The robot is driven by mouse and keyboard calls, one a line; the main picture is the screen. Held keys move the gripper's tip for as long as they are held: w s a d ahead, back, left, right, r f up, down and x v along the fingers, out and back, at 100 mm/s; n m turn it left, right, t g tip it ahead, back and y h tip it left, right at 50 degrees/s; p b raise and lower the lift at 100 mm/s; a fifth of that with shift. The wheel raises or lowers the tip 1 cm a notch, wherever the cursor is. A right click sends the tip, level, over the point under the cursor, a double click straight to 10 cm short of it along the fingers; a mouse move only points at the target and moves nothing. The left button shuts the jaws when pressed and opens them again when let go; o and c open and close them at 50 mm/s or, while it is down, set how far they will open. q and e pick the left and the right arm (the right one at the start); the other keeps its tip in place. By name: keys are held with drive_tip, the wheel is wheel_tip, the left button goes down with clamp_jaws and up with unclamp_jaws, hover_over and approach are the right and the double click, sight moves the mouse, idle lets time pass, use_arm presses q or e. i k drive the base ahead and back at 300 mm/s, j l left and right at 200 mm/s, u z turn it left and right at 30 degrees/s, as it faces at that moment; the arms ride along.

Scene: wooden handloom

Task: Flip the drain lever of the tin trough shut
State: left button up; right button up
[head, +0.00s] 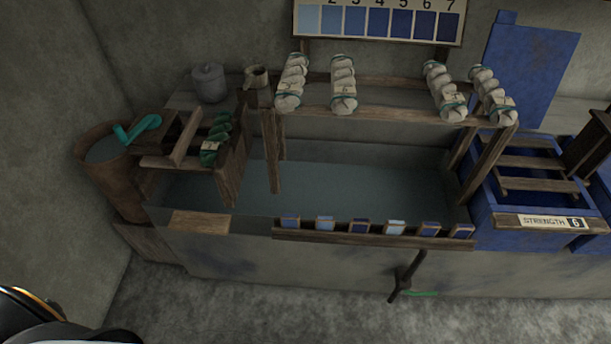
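The tin trough (330,262) is a long grey basin filled with dull blue-grey liquid, running across the middle of the head view. What looks like its drain lever (407,277) is a dark bar on the front wall, right of the middle. It slants from upper right to lower left, with its lower end near the floor. A short green mark (421,294) lies just right of its lower end. Neither gripper shows; only a dark part of my own body is at the bottom left corner.
A wooden rail with pale twisted skeins (343,84) stands over the trough. A ledge of blue swatches (360,227) runs along its front rim above the lever. A brown bucket (108,178) is left, a blue vat (510,236) right. The floor (250,310) in front is clear.

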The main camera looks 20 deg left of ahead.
sight(409, 291)
drive_tip(key=z, duration=0.9)
